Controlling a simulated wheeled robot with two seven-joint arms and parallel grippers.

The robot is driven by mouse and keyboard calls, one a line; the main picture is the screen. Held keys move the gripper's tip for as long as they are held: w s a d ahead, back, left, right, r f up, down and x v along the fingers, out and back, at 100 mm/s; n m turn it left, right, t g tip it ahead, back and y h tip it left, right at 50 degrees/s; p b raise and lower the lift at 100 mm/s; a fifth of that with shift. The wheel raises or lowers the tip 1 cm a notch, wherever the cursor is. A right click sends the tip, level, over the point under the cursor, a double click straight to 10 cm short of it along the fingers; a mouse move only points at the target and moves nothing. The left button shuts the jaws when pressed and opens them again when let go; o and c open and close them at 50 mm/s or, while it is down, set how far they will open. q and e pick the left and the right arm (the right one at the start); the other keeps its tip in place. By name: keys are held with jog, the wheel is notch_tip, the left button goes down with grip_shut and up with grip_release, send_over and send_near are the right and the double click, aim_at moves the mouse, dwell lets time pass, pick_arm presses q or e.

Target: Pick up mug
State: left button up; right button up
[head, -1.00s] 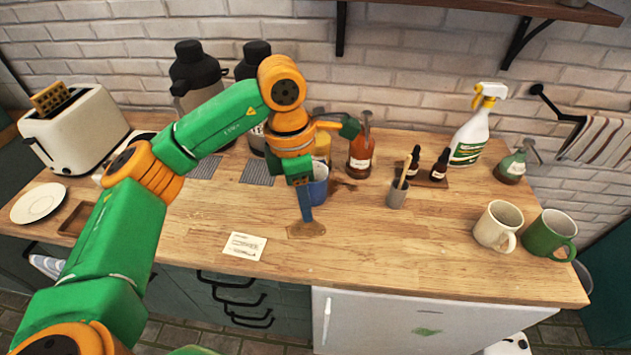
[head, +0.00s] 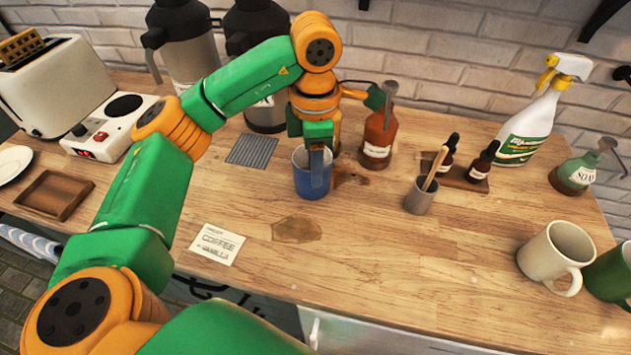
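A blue mug (head: 304,187) stands on the wooden counter near the middle of the head view. My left gripper (head: 318,168) reaches down from above at this mug. A blue-grey finger shows against the mug's front and upper part; I cannot tell whether it touches or whether a second finger is inside the mug. The finger gap is hidden. A cream mug (head: 545,256) and a green mug (head: 612,276) stand at the right end of the counter, away from the gripper. My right gripper is out of view.
A brown bottle (head: 377,142) stands close right of the blue mug. A grey cup with a stick (head: 419,198) is farther right. Thermoses (head: 183,45) stand behind my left arm. A card (head: 217,243) lies in front; the counter's front middle is clear.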

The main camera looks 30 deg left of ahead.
pick_arm(q)
jog(key=p, duration=0.3)
send_over(315, 198)
notch_tip(315, 198, down, 5)
jog(key=shift+r, duration=0.15)
notch_tip(315, 198, down, 3)
jog(key=shift+r, duration=0.1)
grip_shut()
jog(key=shift+w, duration=0.1)
dwell(0.8)
